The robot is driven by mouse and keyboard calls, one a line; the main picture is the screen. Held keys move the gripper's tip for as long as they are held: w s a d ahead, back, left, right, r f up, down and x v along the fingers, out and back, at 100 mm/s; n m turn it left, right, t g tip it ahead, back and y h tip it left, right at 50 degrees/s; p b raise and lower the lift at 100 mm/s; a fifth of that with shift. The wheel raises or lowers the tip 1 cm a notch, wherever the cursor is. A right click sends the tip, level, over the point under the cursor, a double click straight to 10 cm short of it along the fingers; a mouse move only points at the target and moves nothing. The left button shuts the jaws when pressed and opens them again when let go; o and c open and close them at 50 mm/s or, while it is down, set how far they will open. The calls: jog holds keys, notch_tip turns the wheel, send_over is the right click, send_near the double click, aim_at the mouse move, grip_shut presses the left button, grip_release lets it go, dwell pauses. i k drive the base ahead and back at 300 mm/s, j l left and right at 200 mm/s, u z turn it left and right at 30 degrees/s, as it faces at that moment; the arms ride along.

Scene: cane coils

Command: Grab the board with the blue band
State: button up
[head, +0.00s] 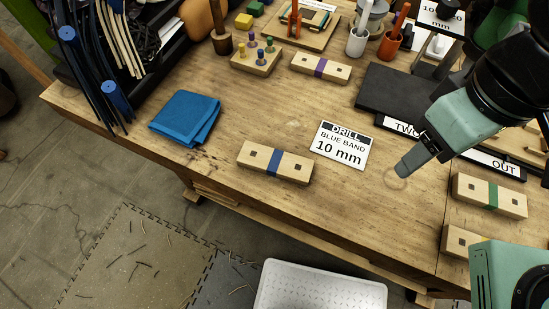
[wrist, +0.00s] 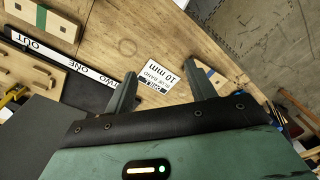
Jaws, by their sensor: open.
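The board with the blue band (head: 257,157) is a pale wooden block with two dark square holes. It lies flat near the front edge of the workbench in the head view. My gripper (head: 407,162) is above the bench to the right of it, beyond the white card, and apart from it. In the wrist view the two fingers of my gripper (wrist: 161,76) are spread with nothing held between them. A pale piece behind the right finger may be this board, but it is mostly hidden there.
A card reading "DRILL BLUE BAND 10 mm" (head: 342,145) lies beside the board. A blue cloth (head: 185,117) is to its left. A purple-banded board (head: 320,68) lies behind, a green-banded board (head: 490,196) at right. A dark mat (head: 393,95) lies at back right.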

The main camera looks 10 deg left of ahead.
aim_at(296, 169)
jog(key=j, duration=0.45)
jog(key=k+j+z, duration=0.15)
jog(key=j, duration=0.3)
jog(key=k+j, duration=0.1)
jog(key=j, duration=0.35)
jog(key=k+j+z, duration=0.1)
jog(key=j, duration=0.35)
jog(key=k+j, duration=0.1)
jog(key=j, duration=0.35)
jog(key=k+j+z, duration=0.15)
jog(key=j, duration=0.3)
jog(key=k+j, duration=0.1)
jog(key=j, duration=0.35)
